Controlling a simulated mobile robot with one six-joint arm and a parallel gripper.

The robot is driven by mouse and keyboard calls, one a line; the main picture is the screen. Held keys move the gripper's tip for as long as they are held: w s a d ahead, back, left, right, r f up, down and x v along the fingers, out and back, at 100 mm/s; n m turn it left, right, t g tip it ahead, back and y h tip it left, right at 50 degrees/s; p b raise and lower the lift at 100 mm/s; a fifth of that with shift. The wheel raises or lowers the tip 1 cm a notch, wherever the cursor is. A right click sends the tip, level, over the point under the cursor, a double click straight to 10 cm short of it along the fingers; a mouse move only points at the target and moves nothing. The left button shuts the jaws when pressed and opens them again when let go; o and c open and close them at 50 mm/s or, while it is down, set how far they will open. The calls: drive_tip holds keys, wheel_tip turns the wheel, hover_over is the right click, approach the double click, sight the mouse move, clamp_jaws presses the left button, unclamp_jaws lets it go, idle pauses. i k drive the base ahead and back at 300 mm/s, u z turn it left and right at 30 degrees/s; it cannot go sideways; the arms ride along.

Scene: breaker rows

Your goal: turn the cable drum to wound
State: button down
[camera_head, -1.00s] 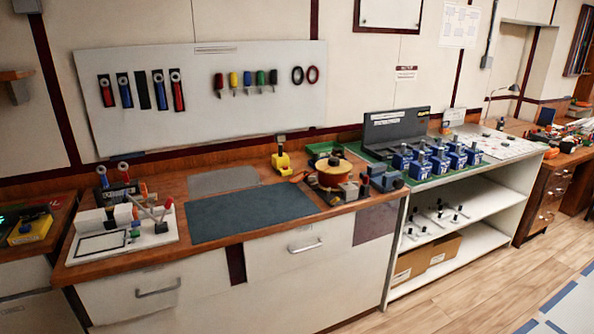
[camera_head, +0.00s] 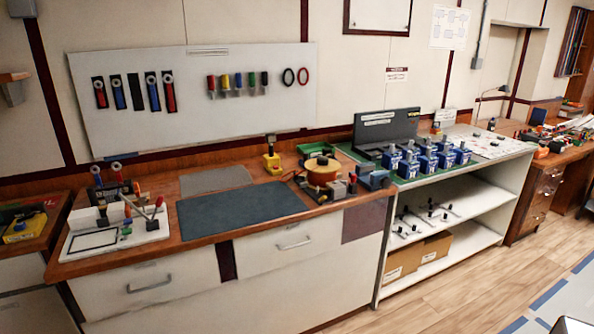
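The cable drum (camera_head: 320,172) looks like a round orange-brown spool with a yellowish top and a dark knob. It stands on the wooden workbench (camera_head: 272,223), toward its right end, right of the dark blue mat. Whether it is wound cannot be told at this size. My gripper is not in view.
A yellow tool (camera_head: 271,162) stands left of the drum, and small grey and blue blocks (camera_head: 373,179) stand to its right. The dark mat (camera_head: 240,210) is bare. Blue breakers (camera_head: 425,160) stand on the shelf unit. The floor (camera_head: 455,287) in front is open.

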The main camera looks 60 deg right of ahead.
sight(322, 170)
drive_tip(key=u, duration=0.15)
drive_tip(key=k, duration=1.35)
drive_tip(key=z, duration=0.55)
drive_tip(key=i, duration=1.2)
drive_tip(key=z, duration=0.05)
